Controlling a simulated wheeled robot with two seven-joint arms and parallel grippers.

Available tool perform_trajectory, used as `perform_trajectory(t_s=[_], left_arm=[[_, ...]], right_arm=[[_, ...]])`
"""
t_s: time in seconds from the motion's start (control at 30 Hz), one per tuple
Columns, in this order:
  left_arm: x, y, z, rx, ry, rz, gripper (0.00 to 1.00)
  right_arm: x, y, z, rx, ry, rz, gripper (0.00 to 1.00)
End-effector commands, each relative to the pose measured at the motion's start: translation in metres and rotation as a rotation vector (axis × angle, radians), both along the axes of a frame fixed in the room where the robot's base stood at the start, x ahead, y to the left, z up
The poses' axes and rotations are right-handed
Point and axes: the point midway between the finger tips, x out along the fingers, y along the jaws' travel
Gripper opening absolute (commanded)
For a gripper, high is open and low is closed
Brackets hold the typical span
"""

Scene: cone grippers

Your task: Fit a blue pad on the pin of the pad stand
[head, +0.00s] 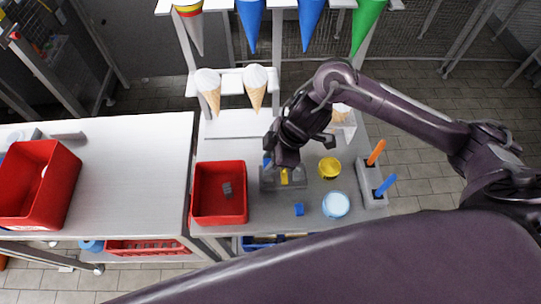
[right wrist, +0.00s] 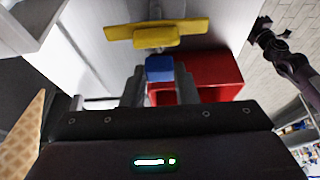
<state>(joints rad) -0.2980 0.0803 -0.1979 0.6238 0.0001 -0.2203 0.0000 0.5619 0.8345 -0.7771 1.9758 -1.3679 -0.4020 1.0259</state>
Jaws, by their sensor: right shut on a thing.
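My right gripper (head: 283,166) is low over the table, at the grey pad stand (head: 268,184). In the right wrist view its two fingers (right wrist: 160,84) are shut on a blue pad (right wrist: 160,68). The gripper hides much of the stand, and I cannot tell whether the held pad touches a pin. Another small blue piece (head: 299,209) lies on the table in front of the stand. My left gripper (right wrist: 262,25) shows small and dark in the right wrist view; its jaws are unclear.
A red bin (head: 220,221) stands left of the stand. A yellow cup (head: 329,168), a white-and-blue round container (head: 336,205) and a grey holder (head: 371,186) with orange and blue pieces stand to the right. Cones (head: 256,84) hang behind. Another red bin (head: 42,180) is at far left.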

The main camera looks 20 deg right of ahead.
Motion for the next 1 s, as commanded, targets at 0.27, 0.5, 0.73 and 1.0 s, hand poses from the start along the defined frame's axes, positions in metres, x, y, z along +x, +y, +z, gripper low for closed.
perform_trajectory(t_s=[0.27,0.5,0.73,1.0], left_arm=[[-0.0014,0.0001,-0.0012,0.0,0.002,0.0,0.36],[-0.0035,0.0,0.0007,0.0,0.005,-0.002,0.36],[-0.0038,-0.0004,0.0054,0.0,0.006,-0.003,0.36],[-0.0044,-0.0005,0.0049,0.0,0.006,-0.003,0.36]], right_arm=[[0.0,0.0001,-0.0023,0.0,0.0,0.0,0.05],[0.0,0.0,-0.0014,0.0,0.0,-0.001,0.05],[0.0,-0.0002,-0.0012,-0.001,0.001,-0.001,0.05],[0.0001,0.0,-0.0019,0.0,0.0,0.0,0.05]])
